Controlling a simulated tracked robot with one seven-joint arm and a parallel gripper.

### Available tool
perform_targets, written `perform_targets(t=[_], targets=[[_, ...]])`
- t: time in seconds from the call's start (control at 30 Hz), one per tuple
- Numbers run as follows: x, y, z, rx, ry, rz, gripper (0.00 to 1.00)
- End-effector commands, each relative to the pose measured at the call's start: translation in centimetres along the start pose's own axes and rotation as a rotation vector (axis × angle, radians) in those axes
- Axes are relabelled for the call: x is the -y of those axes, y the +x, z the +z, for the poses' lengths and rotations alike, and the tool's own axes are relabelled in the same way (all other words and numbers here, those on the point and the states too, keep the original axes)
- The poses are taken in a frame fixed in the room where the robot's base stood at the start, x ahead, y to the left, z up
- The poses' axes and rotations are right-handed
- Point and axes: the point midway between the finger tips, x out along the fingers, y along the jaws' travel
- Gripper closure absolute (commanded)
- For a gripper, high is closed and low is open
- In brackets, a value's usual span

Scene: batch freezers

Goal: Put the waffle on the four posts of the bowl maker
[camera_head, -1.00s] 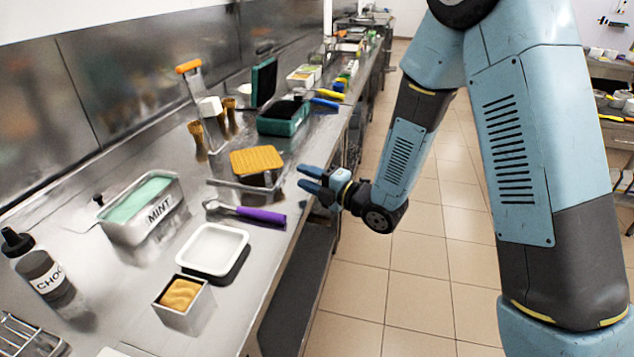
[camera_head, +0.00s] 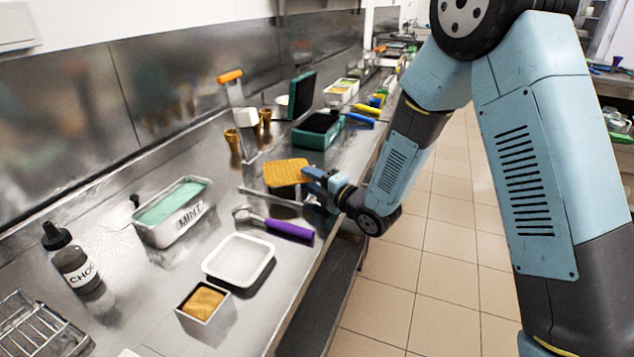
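The waffle (camera_head: 284,173) is a golden, gridded square. It rests raised on a low metal rack (camera_head: 270,195) near the front edge of the counter. My gripper (camera_head: 308,178) is at the waffle's right edge, its blue fingers spread one above the other and pointing left. Whether the fingers touch the waffle is not clear. A stand with an orange handle and a white block (camera_head: 246,117), seemingly the bowl maker, is behind the waffle to the left.
A purple-handled scoop (camera_head: 288,229), white tray (camera_head: 238,258), mint tub (camera_head: 174,213), small box (camera_head: 203,303) and choc bottle (camera_head: 74,264) are nearer.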

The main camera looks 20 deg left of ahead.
Motion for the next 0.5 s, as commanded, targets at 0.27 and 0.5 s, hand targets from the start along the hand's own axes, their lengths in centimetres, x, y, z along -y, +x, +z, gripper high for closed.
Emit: perform_targets(t=[0.27,0.5], targets=[[0.00,0.01,-0.04,-0.001,0.000,0.000,0.81],[0.02,0.00,-0.03,-0.001,0.000,0.000,1.00]])
